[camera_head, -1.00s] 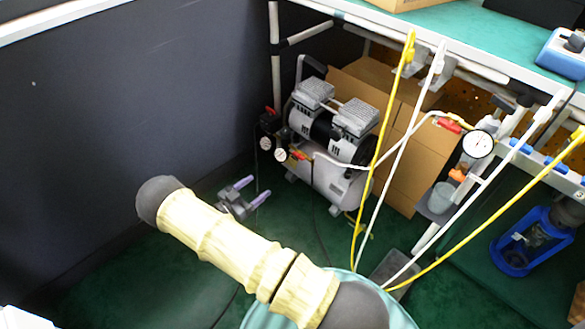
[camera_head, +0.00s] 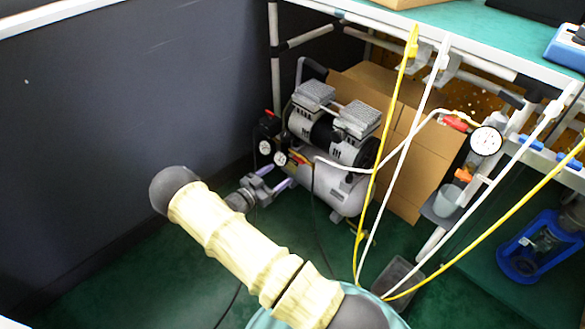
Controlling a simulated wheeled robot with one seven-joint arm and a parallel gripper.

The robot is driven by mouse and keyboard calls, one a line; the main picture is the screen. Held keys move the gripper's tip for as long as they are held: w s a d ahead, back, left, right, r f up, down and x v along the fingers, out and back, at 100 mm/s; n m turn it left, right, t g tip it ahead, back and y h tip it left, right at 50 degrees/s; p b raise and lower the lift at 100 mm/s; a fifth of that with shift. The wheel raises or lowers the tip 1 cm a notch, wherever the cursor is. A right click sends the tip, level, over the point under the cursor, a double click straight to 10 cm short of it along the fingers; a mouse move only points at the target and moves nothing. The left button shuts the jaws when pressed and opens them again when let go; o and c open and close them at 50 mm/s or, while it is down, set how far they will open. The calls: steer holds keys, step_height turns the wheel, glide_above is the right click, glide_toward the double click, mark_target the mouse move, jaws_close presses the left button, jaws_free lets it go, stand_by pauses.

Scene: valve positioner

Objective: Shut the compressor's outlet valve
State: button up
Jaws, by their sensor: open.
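The compressor (camera_head: 335,180) stands on the green floor under the bench, with a silver tank and two grey ribbed heads. Two round gauges (camera_head: 281,158) sit at its left end, and a small red outlet valve handle (camera_head: 299,160) shows just right of the nearer gauge. A white hose leads right from there. My gripper (camera_head: 277,177) has purple-tipped fingers and is open, just below and in front of the gauges. The fingers are apart and I see nothing between them. Whether a fingertip touches the compressor I cannot tell.
Yellow and white hoses hang from the bench (camera_head: 470,45) across the right side. A cardboard box (camera_head: 425,150) stands behind the compressor. The dark wall (camera_head: 110,110) bounds the left.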

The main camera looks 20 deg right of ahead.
mark_target(299, 160)
steer(key=b+x, duration=0.3)
steer(key=x, duration=0.5)
steer(key=shift+c, duration=0.5)
steer(key=c, duration=0.9)
